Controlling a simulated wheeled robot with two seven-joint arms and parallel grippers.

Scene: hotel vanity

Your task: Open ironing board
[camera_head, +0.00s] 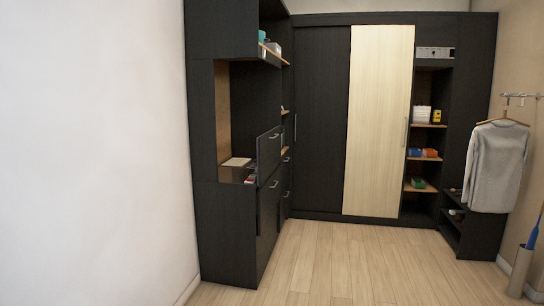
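I cannot make out an ironing board in the head view. Neither of my grippers is in view. A dark cabinet unit (225,235) stands at the left, with several handled dark fronts; one upper front (268,153) carries a metal handle. An open niche beside it holds a flat light item (237,162) on its shelf. A wardrobe at the back has a dark panel (320,110) and a light wood sliding door (378,120) with a vertical handle. What is behind these fronts is hidden.
Open shelves (424,158) at the back right hold small boxes. A grey sweater (497,165) hangs on a wall rail at the right. A blue-handled item stands in a cylindrical holder (520,272) at the lower right. The wood floor (345,265) between is clear; a white wall (90,150) fills the left.

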